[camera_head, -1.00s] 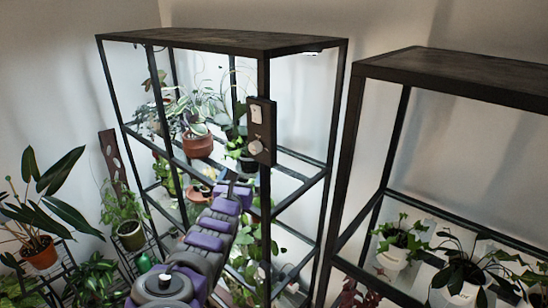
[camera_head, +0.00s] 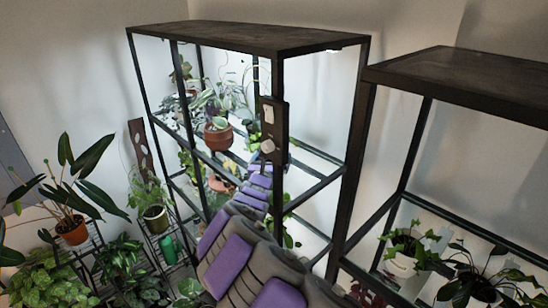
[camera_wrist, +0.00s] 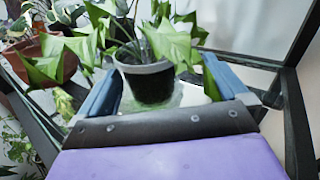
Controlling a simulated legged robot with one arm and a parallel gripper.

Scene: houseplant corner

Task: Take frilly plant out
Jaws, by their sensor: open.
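In the wrist view a leafy light-green plant (camera_wrist: 172,42) stands upright in a dark pot with a grey rim (camera_wrist: 147,82). I cannot be sure it is the frilly one. My gripper (camera_wrist: 162,66) is open, with one blue finger on each side of the pot. Nothing is visibly clamped, and I cannot tell whether a finger touches the pot. In the head view my arm reaches into the lit glass-shelved rack (camera_head: 250,38), and the switch box and post partly hide its end.
A terracotta pot (camera_head: 218,137) with a plant stands left of my arm's end on the shelf, close by in the wrist view. The rack's dark post with a switch box (camera_head: 274,130) is in front. A second rack (camera_head: 470,75) stands right.

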